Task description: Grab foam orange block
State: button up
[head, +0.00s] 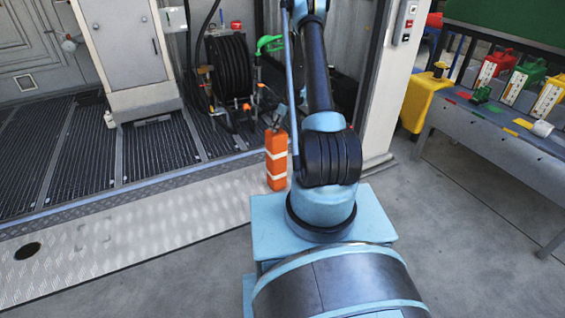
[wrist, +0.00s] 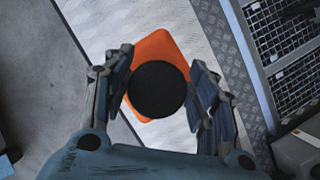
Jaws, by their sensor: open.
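The foam orange block (head: 276,165) stands upright on the light metal floor plate, left of my arm in the head view. It is tall and boxy, with white bands. In the wrist view I look down on the orange block (wrist: 152,48), with a round black disc (wrist: 158,89) over its middle; I cannot tell whether the disc belongs to the block. My gripper (wrist: 160,62) is open, with one finger on each side of the block. I cannot tell whether the fingers touch it.
A black hose reel (head: 231,72) with a green nozzle stands behind the block. A grey cabinet (head: 122,45) is at the left on dark grating. At the right, a workbench (head: 500,135) holds red and green fuel cans.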

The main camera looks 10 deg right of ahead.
grip_shut()
jog(key=shift+r, duration=0.1)
